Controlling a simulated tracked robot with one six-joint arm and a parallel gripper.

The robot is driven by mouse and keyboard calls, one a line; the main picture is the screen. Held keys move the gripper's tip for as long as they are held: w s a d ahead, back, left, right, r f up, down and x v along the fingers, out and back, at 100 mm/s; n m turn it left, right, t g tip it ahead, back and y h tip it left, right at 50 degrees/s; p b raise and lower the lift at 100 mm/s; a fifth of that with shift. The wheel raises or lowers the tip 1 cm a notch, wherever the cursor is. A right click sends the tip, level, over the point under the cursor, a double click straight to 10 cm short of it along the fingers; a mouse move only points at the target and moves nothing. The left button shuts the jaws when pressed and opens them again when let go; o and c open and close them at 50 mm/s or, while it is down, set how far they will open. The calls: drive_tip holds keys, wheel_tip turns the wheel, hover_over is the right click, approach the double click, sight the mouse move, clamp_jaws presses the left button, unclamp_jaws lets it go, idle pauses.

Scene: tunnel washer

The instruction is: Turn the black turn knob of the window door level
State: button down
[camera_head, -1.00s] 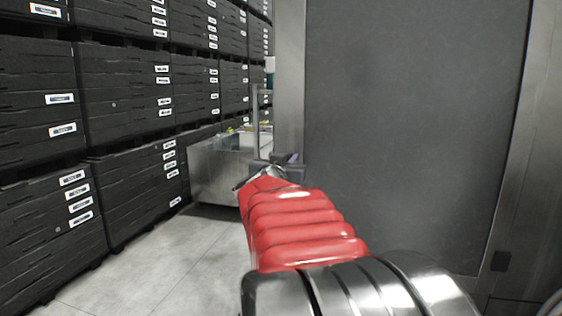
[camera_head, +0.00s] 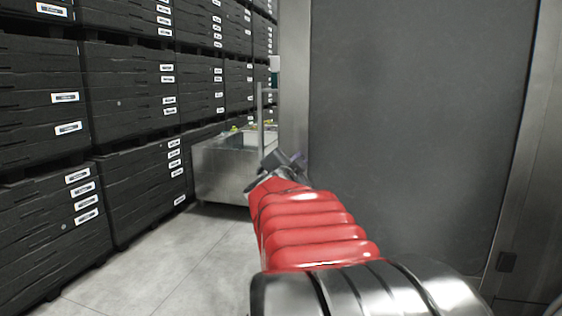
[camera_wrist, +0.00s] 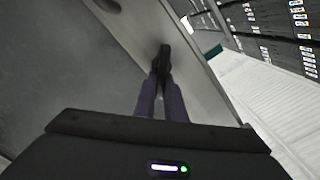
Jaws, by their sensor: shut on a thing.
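The window door shows as a large dark grey panel (camera_head: 415,120) in a metal frame, filling the right half of the head view. In the wrist view, the black turn knob (camera_wrist: 163,56) stands by the door's metal edge. My gripper (camera_wrist: 160,78) has its two purplish fingers shut on the knob's near end. In the head view my gripper (camera_head: 291,161) is small, tilted and partly hidden behind my red arm, at the door's left edge. The knob cannot be made out there, and I cannot tell its exact angle.
Stacked black crates (camera_head: 130,90) with white labels line the left side. A metal cart (camera_head: 222,168) stands behind my gripper, with a thin upright post beside it. The grey tiled floor (camera_head: 165,255) between crates and arm is clear.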

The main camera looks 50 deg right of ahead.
drive_tip(key=m, duration=0.1)
drive_tip(key=f+m, duration=0.1)
drive_tip(key=m, duration=0.2)
drive_tip(key=shift+s+f+m, duration=0.1)
drive_tip(key=shift+f+m, duration=0.15)
drive_tip(key=shift+m, duration=0.05)
drive_tip(key=m, duration=0.4)
drive_tip(key=shift+f, duration=0.3)
drive_tip(key=c, duration=1.8)
unclamp_jaws()
drive_tip(key=shift+r, duration=0.1)
drive_tip(key=shift+c, duration=0.2)
drive_tip(key=shift+r, duration=0.1)
drive_tip(key=shift+s, duration=0.1)
